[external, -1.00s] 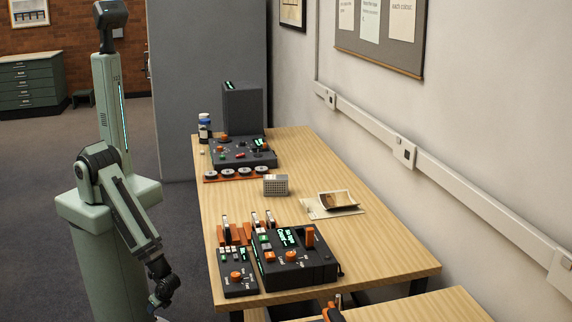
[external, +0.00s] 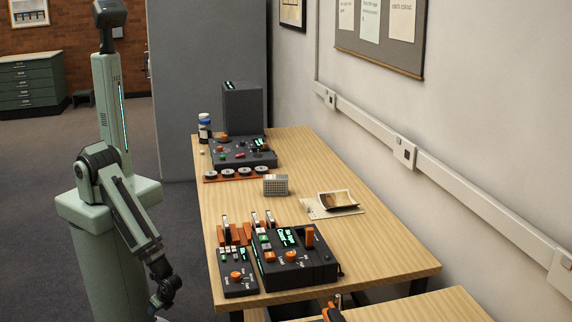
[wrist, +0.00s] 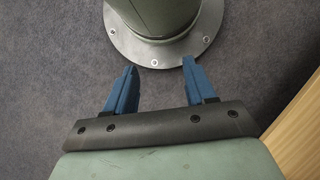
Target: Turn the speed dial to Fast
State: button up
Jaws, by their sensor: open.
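Several orange knobs show on the dark control units in the external view; their labels are too small to read, so I cannot tell which is the speed dial. One knob (external: 235,275) is on the small near-left panel (external: 229,258). Two more, a left knob (external: 269,256) and a right knob (external: 291,255), are on the larger near box (external: 318,268), which has a lit green display (external: 287,238). My gripper (external: 161,300) hangs low, left of the table and apart from every control. In the wrist view my gripper (wrist: 159,64) is open, its blue fingers apart with nothing between them.
The wooden table (external: 350,240) has its edge right of my gripper. A farther control unit (external: 240,153), a small grey box (external: 275,185) and a paper folder (external: 333,204) are on it. The wrist view shows carpet (wrist: 60,60) and my base.

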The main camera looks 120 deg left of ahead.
jog(key=w+d+r+m+t, duration=0.1)
jog(key=w+d+r, duration=0.2)
jog(key=w, duration=0.5)
jog(key=w+d+r+m+t+h, duration=0.1)
jog(key=w+d+r+t, duration=0.2)
jog(key=w, duration=0.5)
jog(key=w+d+r+m, duration=0.1)
jog(key=w+d+r, duration=0.25)
jog(key=w, duration=0.45)
jog(key=w+d+r+m+t+h, duration=0.2)
jog(key=w+d+r+m+t, duration=0.15)
jog(key=w+d+r, duration=1.45)
notch_tip(320, 180, up, 28)
jog(key=n+y, duration=0.3)
jog(key=n, duration=0.2)
send_over(240, 263)
jog(key=shift+g, duration=0.45)
notch_tip(240, 263, down, 13)
jog(key=shift+f, duration=0.1)
jog(key=shift+c, duration=0.3)
